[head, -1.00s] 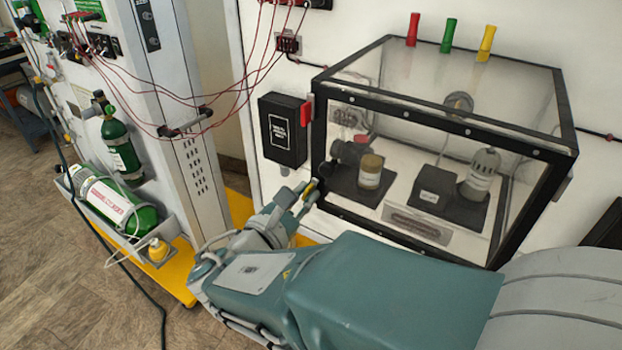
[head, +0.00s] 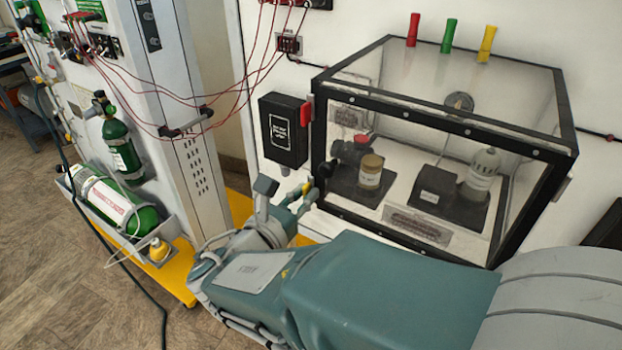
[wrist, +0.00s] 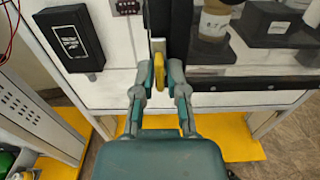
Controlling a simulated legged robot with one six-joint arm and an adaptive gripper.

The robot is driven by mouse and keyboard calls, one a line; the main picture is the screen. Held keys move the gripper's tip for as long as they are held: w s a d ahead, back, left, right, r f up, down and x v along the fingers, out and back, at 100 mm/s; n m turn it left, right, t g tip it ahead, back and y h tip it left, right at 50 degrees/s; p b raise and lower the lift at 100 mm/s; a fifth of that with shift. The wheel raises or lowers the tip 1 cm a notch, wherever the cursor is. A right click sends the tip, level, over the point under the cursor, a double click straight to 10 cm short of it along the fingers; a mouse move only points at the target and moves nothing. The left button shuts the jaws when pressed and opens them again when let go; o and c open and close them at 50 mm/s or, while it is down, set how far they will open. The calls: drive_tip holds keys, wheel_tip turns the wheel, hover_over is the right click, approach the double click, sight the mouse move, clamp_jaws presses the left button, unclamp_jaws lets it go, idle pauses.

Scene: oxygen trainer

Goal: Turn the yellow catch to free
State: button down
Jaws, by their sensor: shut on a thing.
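The yellow catch (wrist: 159,71) is at the lower left of the clear case's black frame (wrist: 182,40). In the wrist view it stands lengthwise up the picture, between my two fingertips. My gripper (wrist: 159,78) is shut on it, one finger on each side. In the head view only a small bit of the yellow catch (head: 307,188) shows, at the tips of my gripper (head: 303,193). The fingers and the frame's corner hide the rest of it there.
A black box (head: 283,130) with a label is on the white wall just left of the case. The clear case (head: 440,115) holds several pieces of equipment. A red piece (head: 306,112) sits at the case's upper left corner.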

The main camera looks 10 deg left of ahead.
drive_tip(key=c, duration=0.8)
unclamp_jaws()
drive_tip(key=shift+a, duration=0.15)
drive_tip(key=v, duration=1.2)
drive_tip(key=shift+a+f, duration=0.1)
drive_tip(key=shift+f, duration=0.05)
drive_tip(key=shift+w, duration=0.1)
